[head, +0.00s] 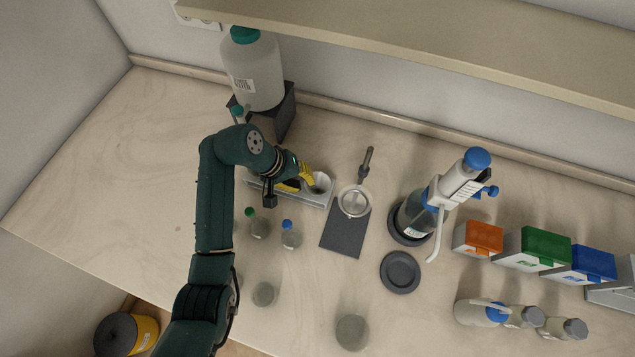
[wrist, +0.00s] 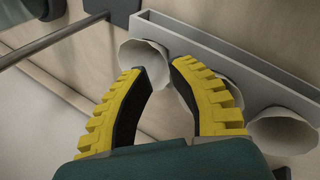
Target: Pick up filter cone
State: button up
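The pale filter cones stand in a row along a grey metal rack (head: 314,200). In the wrist view one cone (wrist: 136,50) is just beyond my fingertips, a second cone (wrist: 232,92) is partly hidden behind the right finger, and a third cone (wrist: 283,132) is at the right. My gripper (wrist: 161,70) has yellow-backed, black-padded fingers with a clear gap between their tips. The left tip overlaps the first cone's opening in the picture; I cannot tell whether it touches. In the head view my gripper (head: 309,178) is over the rack beside one visible cone (head: 321,182).
A large bottle (head: 254,75) on a black stand is behind the rack. A strainer (head: 354,201) and dark mat (head: 345,234) are to its right. Small flasks (head: 290,236) stand in front. A dispenser bottle (head: 417,213) is further right. The bench's left side is clear.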

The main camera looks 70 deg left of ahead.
aim_at(310, 190)
jog(key=x, duration=0.3)
jog(key=shift+w+d+f, duration=0.15)
jog(key=shift+d+f, duration=0.15)
jog(key=shift+f, duration=0.05)
grip_shut()
jog(key=shift+r, duration=0.1)
